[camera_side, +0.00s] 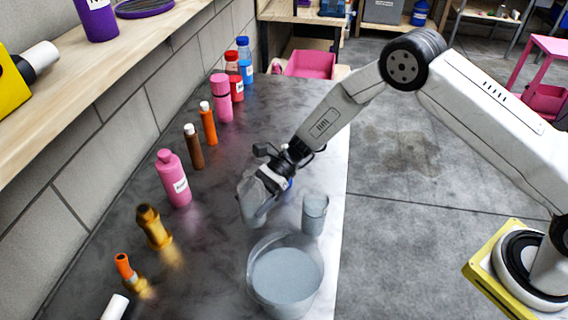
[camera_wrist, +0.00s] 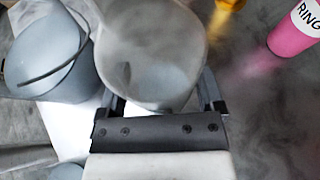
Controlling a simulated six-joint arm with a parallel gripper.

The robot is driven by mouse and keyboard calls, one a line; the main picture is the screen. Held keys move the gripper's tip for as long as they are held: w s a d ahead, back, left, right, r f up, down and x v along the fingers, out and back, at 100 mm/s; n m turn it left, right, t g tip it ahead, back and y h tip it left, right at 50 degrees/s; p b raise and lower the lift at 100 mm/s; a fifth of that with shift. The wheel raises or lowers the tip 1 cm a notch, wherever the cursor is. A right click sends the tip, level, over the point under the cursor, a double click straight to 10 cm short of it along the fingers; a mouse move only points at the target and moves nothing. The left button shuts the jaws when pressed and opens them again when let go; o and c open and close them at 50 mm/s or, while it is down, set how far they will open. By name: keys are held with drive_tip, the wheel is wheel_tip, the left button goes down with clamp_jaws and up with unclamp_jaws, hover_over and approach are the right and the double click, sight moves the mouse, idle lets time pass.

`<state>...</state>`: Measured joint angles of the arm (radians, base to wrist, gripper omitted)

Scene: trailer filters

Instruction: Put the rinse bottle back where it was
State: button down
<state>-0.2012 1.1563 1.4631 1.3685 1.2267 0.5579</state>
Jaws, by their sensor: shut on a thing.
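A pink bottle (camera_side: 174,182) with a white label stands upright on the dark worktop near the wall, apart from my gripper. In the wrist view the pink bottle (camera_wrist: 292,38) is at the upper right, and its label starts with "RIN", so it may be the rinse bottle. My gripper (camera_side: 268,186) is shut on a grey translucent cup (camera_side: 251,205), held over the worktop. In the wrist view the cup (camera_wrist: 150,50) sits between the fingers (camera_wrist: 163,98) and looks open at the top. Whether it holds anything is unclear.
A wooden shelf (camera_side: 95,65) overhangs the left side.

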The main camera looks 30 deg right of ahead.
sight(256, 208)
drive_tip(key=shift+f, duration=1.8)
drive_tip(key=shift+f, duration=0.1)
unclamp_jaws()
drive_tip(key=shift+d+r, duration=0.2)
drive_tip(key=v, duration=0.7)
